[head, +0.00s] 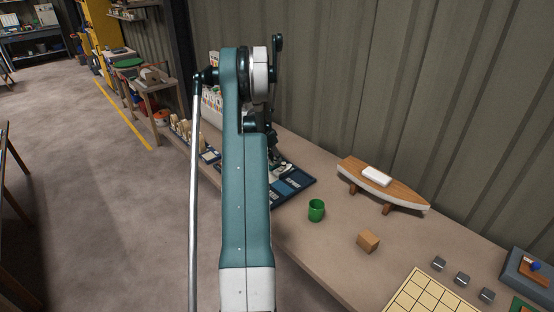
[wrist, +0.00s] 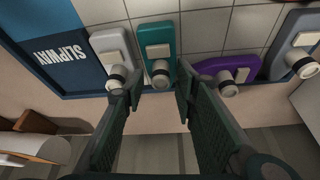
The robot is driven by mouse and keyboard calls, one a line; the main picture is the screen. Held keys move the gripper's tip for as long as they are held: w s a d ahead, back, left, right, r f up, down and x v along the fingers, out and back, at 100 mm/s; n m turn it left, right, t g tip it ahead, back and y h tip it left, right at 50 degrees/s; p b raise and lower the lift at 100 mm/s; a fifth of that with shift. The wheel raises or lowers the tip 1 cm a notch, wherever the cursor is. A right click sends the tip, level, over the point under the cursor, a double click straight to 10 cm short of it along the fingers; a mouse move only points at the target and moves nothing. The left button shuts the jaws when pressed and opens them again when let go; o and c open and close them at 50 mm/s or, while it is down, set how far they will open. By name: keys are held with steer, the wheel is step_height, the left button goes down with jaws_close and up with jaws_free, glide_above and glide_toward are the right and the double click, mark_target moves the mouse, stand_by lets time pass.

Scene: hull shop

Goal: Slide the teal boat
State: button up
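The teal boat (wrist: 157,42) shows at the top of the wrist view, a flat teal block with a pale raised piece and a pale and dark round knob at its near end. It lies on a pale gridded board (wrist: 202,33). My gripper (wrist: 160,86) is open, its two dark fingers either side of the teal boat's knob, with visible gaps. I cannot tell how high the fingertips are above it. A blue panel marked SLIPWAY (wrist: 58,50) is at the left. In the head view, my arm hides the teal boat and most of the gripper.
A grey-white boat (wrist: 110,45) lies close left of the teal one; a purple boat (wrist: 226,68) and a slate boat (wrist: 293,45) lie right. In the head view, a green cup (head: 316,210), wooden block (head: 368,241) and model boat (head: 383,186) stand on the bench.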

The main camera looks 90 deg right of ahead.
steer(key=shift+w, duration=0.1)
steer(key=v, duration=1.2)
stand_by(0.9)
